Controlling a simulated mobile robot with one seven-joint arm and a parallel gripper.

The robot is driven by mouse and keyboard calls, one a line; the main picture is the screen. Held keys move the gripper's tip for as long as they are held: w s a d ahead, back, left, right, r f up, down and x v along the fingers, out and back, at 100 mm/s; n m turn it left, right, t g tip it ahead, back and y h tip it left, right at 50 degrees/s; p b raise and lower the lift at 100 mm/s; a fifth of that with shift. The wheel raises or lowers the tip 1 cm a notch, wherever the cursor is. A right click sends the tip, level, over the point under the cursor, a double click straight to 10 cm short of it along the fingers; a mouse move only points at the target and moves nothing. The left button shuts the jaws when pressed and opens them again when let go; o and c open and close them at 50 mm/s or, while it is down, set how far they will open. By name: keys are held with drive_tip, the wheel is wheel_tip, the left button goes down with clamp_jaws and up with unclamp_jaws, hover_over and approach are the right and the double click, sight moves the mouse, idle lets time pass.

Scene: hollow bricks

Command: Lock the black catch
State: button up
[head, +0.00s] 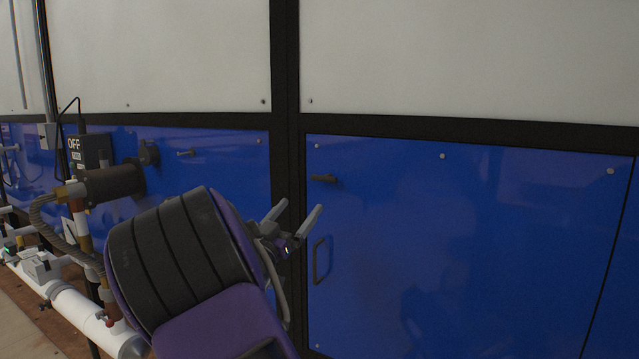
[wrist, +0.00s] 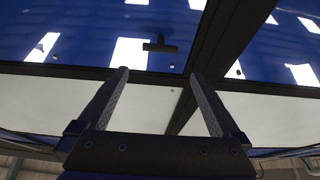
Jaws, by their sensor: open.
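The black catch (head: 324,178) is a small dark handle near the upper left corner of the blue door (head: 450,250), close to the black upright frame post. It lies roughly level in the head view. In the wrist view the catch (wrist: 160,46) shows as a small dark T shape ahead of the fingertips, roughly centred between them. My gripper (head: 301,206) is open and empty, below and to the left of the catch in the head view. Its two fingers also show spread apart in the wrist view (wrist: 159,73). No finger appears to touch the catch.
A black pull handle (head: 320,260) is on the same door, lower down. To the left are a white pipe (head: 85,315), a dark cylinder with a hose (head: 112,183) and a black box marked OFF (head: 88,150). White panels (head: 460,55) run above.

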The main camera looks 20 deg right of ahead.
sight(322, 178)
drive_tip(key=x, duration=1.1)
drive_tip(key=shift+w+d+r, duration=0.15)
clamp_jaws()
